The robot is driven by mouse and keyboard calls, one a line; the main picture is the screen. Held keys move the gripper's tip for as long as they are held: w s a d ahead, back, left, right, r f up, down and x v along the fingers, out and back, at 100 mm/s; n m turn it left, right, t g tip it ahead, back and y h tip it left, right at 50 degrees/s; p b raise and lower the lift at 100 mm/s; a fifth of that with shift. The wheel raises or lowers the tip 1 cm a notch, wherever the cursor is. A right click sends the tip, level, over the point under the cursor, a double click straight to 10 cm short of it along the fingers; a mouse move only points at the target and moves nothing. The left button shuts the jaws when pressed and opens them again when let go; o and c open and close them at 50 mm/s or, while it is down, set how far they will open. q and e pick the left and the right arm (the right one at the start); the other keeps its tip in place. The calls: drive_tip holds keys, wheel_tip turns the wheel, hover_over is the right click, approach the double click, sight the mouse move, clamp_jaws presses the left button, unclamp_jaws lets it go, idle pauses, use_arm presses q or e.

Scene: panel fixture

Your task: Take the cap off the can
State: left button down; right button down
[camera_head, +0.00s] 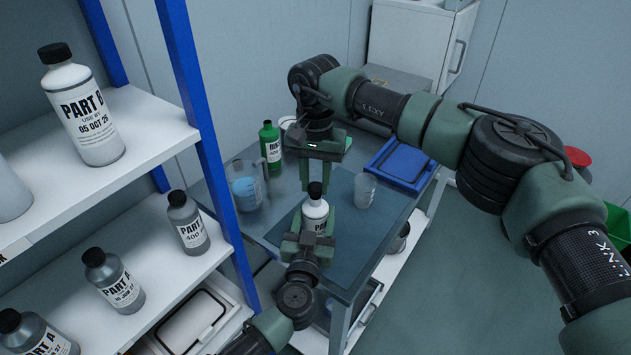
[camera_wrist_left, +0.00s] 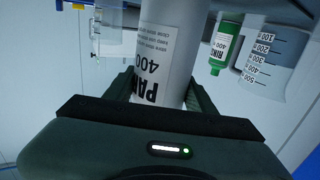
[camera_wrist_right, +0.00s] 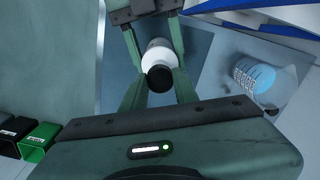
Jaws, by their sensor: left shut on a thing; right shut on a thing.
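The can (camera_head: 315,217), white with a "PART" label, stands upright above the dark mat on the table, its black cap (camera_head: 315,190) on top. My left gripper (camera_head: 308,240) is shut on the can's body from the near side. In the left wrist view the can (camera_wrist_left: 165,50) sits between its fingers, with the label upside down and the cap hidden. My right gripper (camera_head: 323,180) comes from above and is shut on the cap. In the right wrist view its fingers flank the cap (camera_wrist_right: 158,78), above the can's white shoulder (camera_wrist_right: 160,55).
A measuring jug with blue liquid (camera_head: 246,187) and a green bottle (camera_head: 270,146) stand left of the can. A clear beaker (camera_head: 365,189) and a blue tray (camera_head: 401,164) are to the right. A shelf with several bottles has a blue post (camera_head: 205,120) at left.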

sight(315, 187)
drive_tip(key=shift+r, duration=2)
use_arm(q)
drive_tip(key=shift+c, duration=2.2)
unclamp_jaws()
drive_tip(key=shift+s, duration=0.1)
